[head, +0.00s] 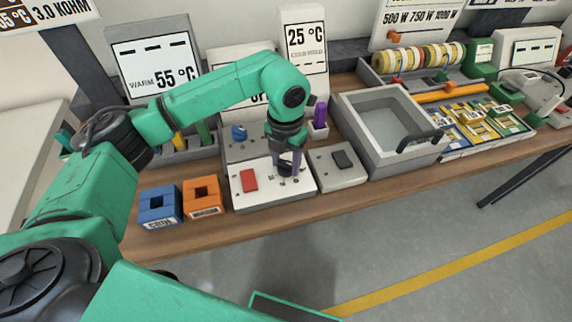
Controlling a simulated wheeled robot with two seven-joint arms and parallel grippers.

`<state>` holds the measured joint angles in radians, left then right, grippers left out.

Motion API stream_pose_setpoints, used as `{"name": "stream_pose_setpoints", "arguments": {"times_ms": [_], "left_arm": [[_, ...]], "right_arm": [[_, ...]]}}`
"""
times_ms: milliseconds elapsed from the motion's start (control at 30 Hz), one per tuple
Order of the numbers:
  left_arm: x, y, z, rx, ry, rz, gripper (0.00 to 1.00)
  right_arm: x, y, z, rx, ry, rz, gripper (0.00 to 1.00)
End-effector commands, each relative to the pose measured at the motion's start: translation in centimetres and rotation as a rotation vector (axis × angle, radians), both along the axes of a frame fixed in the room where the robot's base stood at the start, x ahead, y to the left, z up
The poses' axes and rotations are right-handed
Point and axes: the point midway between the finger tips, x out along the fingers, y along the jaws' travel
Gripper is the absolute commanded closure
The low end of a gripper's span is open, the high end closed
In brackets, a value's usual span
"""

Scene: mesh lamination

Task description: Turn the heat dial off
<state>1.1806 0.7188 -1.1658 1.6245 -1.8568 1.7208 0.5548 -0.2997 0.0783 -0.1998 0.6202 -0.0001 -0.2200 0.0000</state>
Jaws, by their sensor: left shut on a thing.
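My left gripper (287,168) reaches down from above onto a white control plate (242,196) on the bench. Its fingers are shut around a small dark dial (285,170) on that plate. The fingers cover much of the dial, so its pointer and setting cannot be read. A red rectangular switch (249,179) sits on the same plate, left of the dial. My right gripper is not in view.
A grey panel with a dark switch (342,159) and a grey basin with a handle (385,112) stand right of the plate. Blue (159,206) and orange (203,197) blocks stand left. Signs reading 55 °C (157,65) and 25 °C (305,40) stand behind.

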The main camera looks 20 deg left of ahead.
Motion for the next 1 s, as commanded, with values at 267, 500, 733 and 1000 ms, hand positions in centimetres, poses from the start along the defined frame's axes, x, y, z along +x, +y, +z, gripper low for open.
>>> {"name": "stream_pose_setpoints", "arguments": {"times_ms": [267, 500, 733, 1000], "left_arm": [[0.0, 0.0, -0.2, 0.000, -0.002, 0.235, 1.00], [0.0, 0.0, -0.1, 0.000, -0.001, 0.377, 1.00], [0.0, 0.0, 0.0, 0.000, 0.000, 0.442, 1.00], [0.0, 0.0, 0.0, 0.000, 0.000, 0.458, 1.00]], "right_arm": [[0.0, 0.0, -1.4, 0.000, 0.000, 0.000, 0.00], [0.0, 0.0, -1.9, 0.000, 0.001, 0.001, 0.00], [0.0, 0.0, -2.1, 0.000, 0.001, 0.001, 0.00], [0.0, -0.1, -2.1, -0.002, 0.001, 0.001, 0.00]]}}
